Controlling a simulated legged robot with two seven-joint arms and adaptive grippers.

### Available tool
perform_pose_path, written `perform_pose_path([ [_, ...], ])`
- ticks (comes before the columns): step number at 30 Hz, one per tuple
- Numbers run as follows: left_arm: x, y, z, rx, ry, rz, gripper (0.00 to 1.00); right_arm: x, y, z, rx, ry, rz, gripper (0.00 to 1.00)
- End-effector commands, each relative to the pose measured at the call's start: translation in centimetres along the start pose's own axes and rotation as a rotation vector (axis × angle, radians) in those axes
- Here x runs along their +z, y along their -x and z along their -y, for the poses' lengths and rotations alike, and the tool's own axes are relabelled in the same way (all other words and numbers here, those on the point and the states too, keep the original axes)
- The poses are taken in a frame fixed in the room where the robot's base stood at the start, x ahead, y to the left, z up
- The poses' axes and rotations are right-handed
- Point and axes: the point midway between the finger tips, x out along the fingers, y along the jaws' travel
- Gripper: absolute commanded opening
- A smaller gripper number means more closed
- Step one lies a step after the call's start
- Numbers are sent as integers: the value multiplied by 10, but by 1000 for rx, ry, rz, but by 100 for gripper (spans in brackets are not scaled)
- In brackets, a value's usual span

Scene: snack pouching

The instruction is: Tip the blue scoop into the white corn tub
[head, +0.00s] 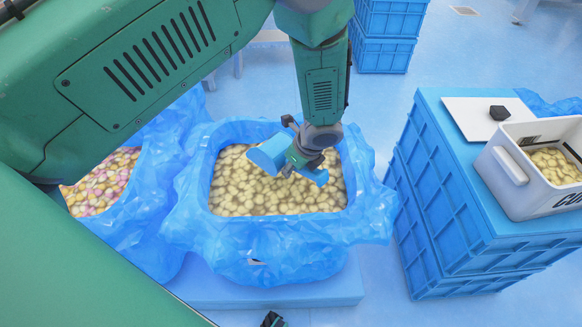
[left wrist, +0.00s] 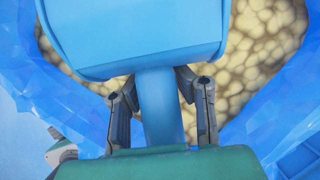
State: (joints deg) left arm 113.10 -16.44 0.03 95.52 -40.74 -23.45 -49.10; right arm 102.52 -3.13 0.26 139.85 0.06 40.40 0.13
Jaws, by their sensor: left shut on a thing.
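The blue scoop (head: 267,153) is in my left gripper (head: 303,163), over the lined bin of pale corn pieces (head: 250,195). In the left wrist view the gripper (left wrist: 163,110) is shut on the handle of the scoop (left wrist: 135,35), with a finger on each side. The bowl points away from the gripper; its inside is hidden, so I cannot tell whether it holds corn. The white corn tub (head: 508,195) stands at the right with pale pieces inside, well apart from the scoop. A dark tip at the bottom edge seems to be my right gripper (head: 272,319); its jaws are unclear.
The tub stands on stacked blue crates (head: 450,215), beside a white board (head: 470,118) with a black object (head: 499,113). A second lined bin (head: 150,215) with pink and yellow pieces is at left. More blue crates (head: 385,45) stand behind. Floor shows between bin and crates.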

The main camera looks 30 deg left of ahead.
Motion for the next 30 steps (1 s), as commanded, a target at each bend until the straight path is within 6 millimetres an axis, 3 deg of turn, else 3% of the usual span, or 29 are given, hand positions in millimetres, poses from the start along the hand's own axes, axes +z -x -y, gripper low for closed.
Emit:
perform_pose_path([
  [15,8,51,0,-2,0,66,0,-2,40,0,0,0,0,40],
  [30,8,59,-1,-1,1,79,0,-2,45,0,0,0,0,40],
])
